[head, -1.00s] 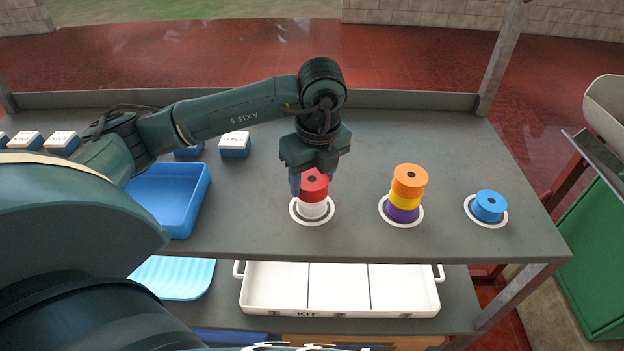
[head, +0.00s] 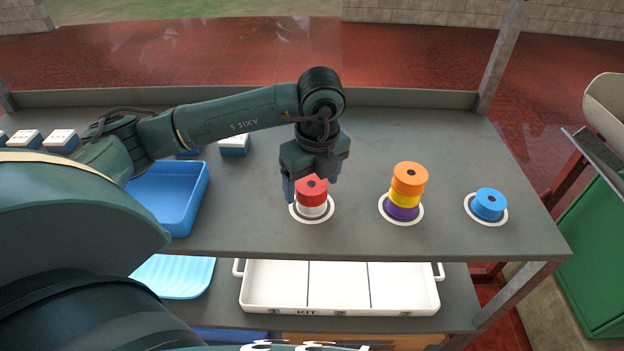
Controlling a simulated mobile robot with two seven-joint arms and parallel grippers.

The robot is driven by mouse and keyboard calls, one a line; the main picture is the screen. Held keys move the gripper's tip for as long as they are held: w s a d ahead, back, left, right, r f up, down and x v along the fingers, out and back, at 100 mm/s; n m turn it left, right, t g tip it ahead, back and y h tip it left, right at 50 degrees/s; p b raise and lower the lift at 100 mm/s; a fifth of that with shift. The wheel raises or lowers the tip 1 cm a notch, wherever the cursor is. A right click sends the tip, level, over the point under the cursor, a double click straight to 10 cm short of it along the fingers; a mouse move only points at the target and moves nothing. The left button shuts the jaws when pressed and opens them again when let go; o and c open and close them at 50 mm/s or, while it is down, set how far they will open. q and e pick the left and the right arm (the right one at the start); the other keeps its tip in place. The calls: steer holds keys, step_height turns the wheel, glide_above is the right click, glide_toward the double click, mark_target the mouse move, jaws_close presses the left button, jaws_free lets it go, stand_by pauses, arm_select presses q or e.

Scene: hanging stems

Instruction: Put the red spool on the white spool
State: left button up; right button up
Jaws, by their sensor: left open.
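The red spool (head: 311,188) sits on top of the white spool (head: 312,211), inside a white ring marked on the shelf. The white spool shows only as a band below the red one. My left gripper (head: 312,182) is just above and behind the red spool, fingers pointing down. Its jaws are open, with one finger showing at the left of the spool and the other at its right. My right gripper is not in view.
A stack of orange (head: 409,179), yellow (head: 404,197) and purple (head: 402,212) spools stands to the right. A blue spool (head: 489,204) stands in a ring farther right. A blue tray (head: 202,200) is at the left; a white kit tray (head: 340,313) is on the lower shelf.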

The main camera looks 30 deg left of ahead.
mark_target(316, 189)
arm_select(q)
step_height(316, 189, up, 12)
steer(key=d, duration=0.1)
steer(key=shift+s+d+p, duration=0.15)
steer(key=shift+s+p, duration=0.15)
stand_by(0.6)
